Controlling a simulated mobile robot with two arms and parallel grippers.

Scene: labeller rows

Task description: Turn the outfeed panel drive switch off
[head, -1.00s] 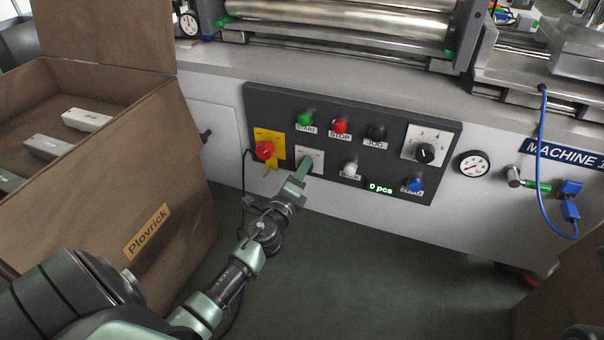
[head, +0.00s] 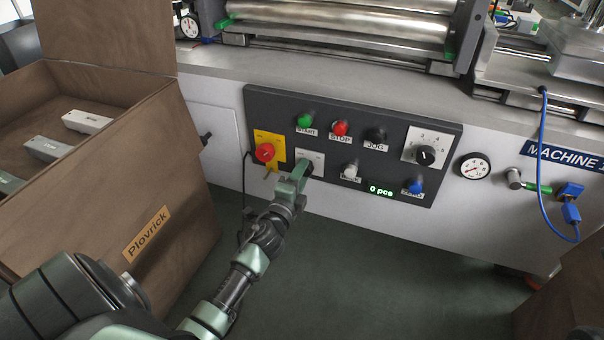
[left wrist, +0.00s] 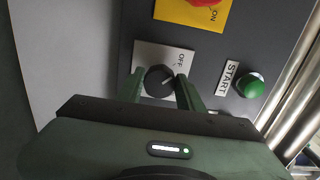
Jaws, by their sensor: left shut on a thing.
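A dark grey control panel (head: 330,115) is on the front of the machine. On it, a white plate (head: 313,156) carries a black rotary switch knob (left wrist: 160,81). My left gripper (head: 304,172) reaches this knob from below and is shut on it. In the left wrist view one finger is on each side of the knob, and the word OFF shows on the plate (left wrist: 150,55) beside it. A pale mark shows on the knob; its exact direction is hard to tell. In the head view the gripper mostly hides the knob. My right gripper is not in view.
A red knob on a yellow plate (head: 264,152) is just left of the switch. Green START (head: 304,120), red STOP (head: 340,128) and black JOG (head: 376,133) buttons sit above and right. A brown Plovrick box (head: 180,210) stands at left. A blue cable (head: 548,165) hangs at right.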

